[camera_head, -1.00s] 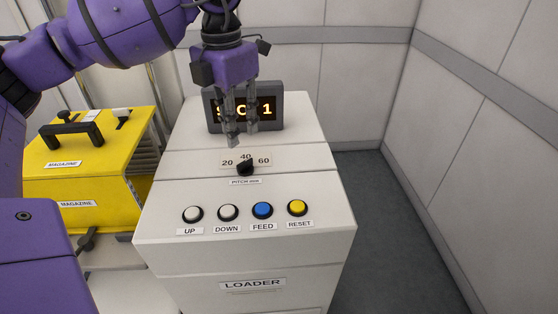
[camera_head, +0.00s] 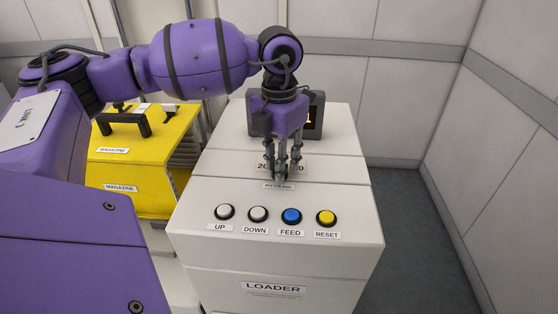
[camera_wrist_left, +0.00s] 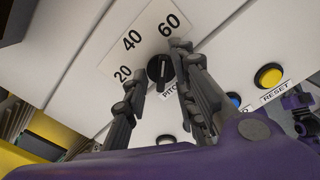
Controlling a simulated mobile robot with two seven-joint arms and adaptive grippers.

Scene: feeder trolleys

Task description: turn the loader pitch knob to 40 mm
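The black pitch knob (camera_wrist_left: 158,69) sits on the white loader panel, beside the printed marks 20, 40 and 60 (camera_wrist_left: 131,40). Its raised bar lies roughly along the line towards 60. I cannot tell for sure which end is the pointer. My left gripper (camera_head: 281,181) is down at the loader's (camera_head: 345,218) sloped top and hides the knob in the head view.
A row of UP, DOWN, FEED (camera_head: 291,216) and RESET (camera_head: 326,218) buttons lies in front of the knob. A display (camera_head: 316,115) stands behind the gripper, mostly covered. A yellow magazine (camera_head: 130,170) stands at left. Open floor (camera_head: 410,240) and a wall are at right.

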